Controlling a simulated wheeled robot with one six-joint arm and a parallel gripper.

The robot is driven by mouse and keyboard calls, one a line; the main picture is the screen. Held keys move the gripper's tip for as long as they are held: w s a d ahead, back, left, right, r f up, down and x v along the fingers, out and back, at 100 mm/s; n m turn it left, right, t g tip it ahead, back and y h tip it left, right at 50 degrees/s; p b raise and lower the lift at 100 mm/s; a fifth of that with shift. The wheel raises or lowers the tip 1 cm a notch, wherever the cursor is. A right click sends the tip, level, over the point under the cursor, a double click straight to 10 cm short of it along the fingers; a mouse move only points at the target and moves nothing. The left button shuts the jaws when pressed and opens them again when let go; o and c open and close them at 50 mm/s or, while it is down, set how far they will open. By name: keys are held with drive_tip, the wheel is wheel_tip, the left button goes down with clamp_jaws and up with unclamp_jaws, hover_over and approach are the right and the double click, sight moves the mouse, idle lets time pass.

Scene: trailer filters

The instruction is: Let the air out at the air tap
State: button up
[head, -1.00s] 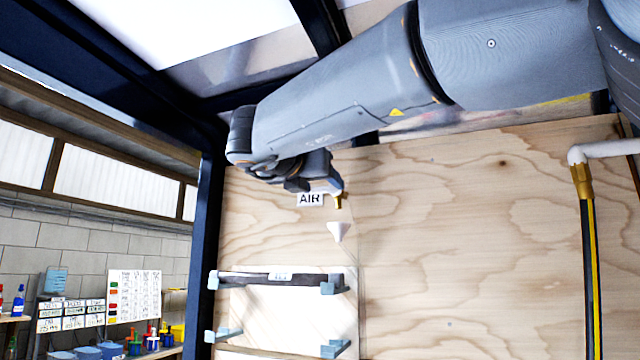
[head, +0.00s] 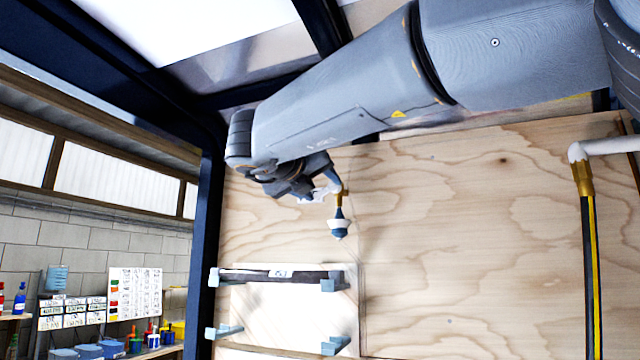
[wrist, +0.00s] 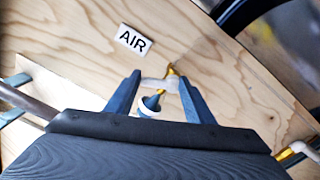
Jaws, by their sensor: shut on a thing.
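The air tap (head: 338,196) is a small brass fitting on the plywood wall, and it also shows in the wrist view (wrist: 172,70). A white lever (wrist: 157,83) runs from it between my fingers. My gripper (head: 318,192) is shut on this lever, with a blue finger on each side in the wrist view (wrist: 158,88). Below the tap is a white cup (head: 340,224), with blue above and below its white part. In the wrist view the cup (wrist: 148,108) shows between the fingers, with blue at its top. The AIR label (wrist: 134,40) is beside the tap.
A rack with blue brackets (head: 328,285) is on the wall below left of the tap. A brass-ended pipe (head: 583,180) with dark and yellow lines hangs at right. The plywood (head: 460,260) between them is bare. A dark blue frame post (head: 206,240) stands at left.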

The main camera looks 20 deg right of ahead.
drive_tip(key=n+p, duration=0.1)
drive_tip(key=n, duration=0.1)
drive_tip(key=f+n, duration=0.1)
drive_tip(key=n, duration=0.2)
drive_tip(key=shift+s+d+n+p, duration=0.15)
drive_tip(key=shift+n+p, duration=0.15)
drive_tip(key=shift+p, duration=0.1)
drive_tip(key=n+p, duration=0.2)
drive_tip(key=n, duration=0.3)
drive_tip(key=shift+s+d+f+p, duration=0.25)
drive_tip(key=shift+d+f+p, duration=0.05)
drive_tip(key=shift+f+p, duration=0.1)
drive_tip(key=o, duration=1.1)
drive_tip(key=shift+c, duration=0.2)
drive_tip(key=b+v, duration=0.3)
drive_tip(key=v, duration=0.5)
drive_tip(key=shift+d, duration=0.1)
